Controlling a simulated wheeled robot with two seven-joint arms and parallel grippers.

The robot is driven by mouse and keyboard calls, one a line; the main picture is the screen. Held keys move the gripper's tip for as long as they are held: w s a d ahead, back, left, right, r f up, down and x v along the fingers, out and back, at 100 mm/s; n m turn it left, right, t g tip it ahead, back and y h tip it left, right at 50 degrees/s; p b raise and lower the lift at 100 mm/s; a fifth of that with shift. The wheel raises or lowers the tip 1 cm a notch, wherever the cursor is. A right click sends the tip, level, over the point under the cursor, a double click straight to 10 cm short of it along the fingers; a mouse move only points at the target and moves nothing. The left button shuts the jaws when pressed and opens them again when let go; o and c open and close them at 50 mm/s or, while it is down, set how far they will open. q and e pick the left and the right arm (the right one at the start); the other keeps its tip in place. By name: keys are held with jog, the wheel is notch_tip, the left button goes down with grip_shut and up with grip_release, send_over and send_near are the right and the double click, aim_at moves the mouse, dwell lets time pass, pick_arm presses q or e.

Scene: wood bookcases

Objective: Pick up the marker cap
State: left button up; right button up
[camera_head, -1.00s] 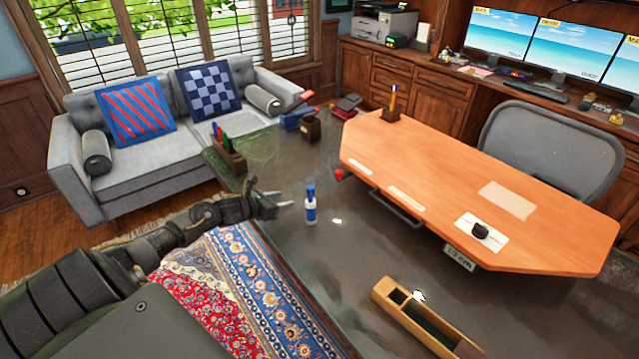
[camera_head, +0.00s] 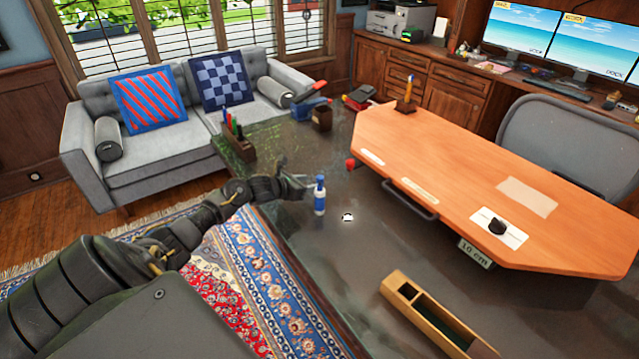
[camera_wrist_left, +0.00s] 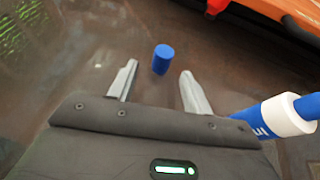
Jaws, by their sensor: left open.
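A small blue marker cap (camera_wrist_left: 163,60) stands on the dark tabletop in the left wrist view, just beyond and between my left fingertips. I cannot make it out in the head view. My left gripper (camera_wrist_left: 155,85) is open and empty, its two grey fingers apart and not touching the cap. In the head view the left gripper (camera_head: 306,181) is beside a blue-and-white marker-like bottle (camera_head: 320,197) standing upright. In the left wrist view this bottle (camera_wrist_left: 282,115) is close to the right finger; I cannot tell if they touch.
An orange board (camera_head: 460,180) with a dark handle stands to the right. A red piece (camera_head: 350,164) sits by its left edge. A pen holder (camera_head: 238,145) is behind the gripper. A wooden box (camera_head: 392,284) lies in front. Bare tabletop (camera_head: 340,255) lies between.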

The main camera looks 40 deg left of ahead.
aim_at(314, 183)
pick_arm(q)
jog(key=b+x, duration=0.1)
jog(key=x, duration=0.2)
jog(key=shift+w+d+f, duration=0.1)
jog(key=shift+f, duration=0.15)
jog(key=shift+w+b, duration=0.45)
jog(key=shift+w, duration=0.05)
jog(key=shift+r, duration=0.1)
jog(key=c, duration=0.6)
grip_shut()
pick_arm(e)
jog(key=shift+s+d+f, duration=0.1)
jog(key=shift+d+f, duration=0.9)
jog(key=shift+f, duration=0.1)
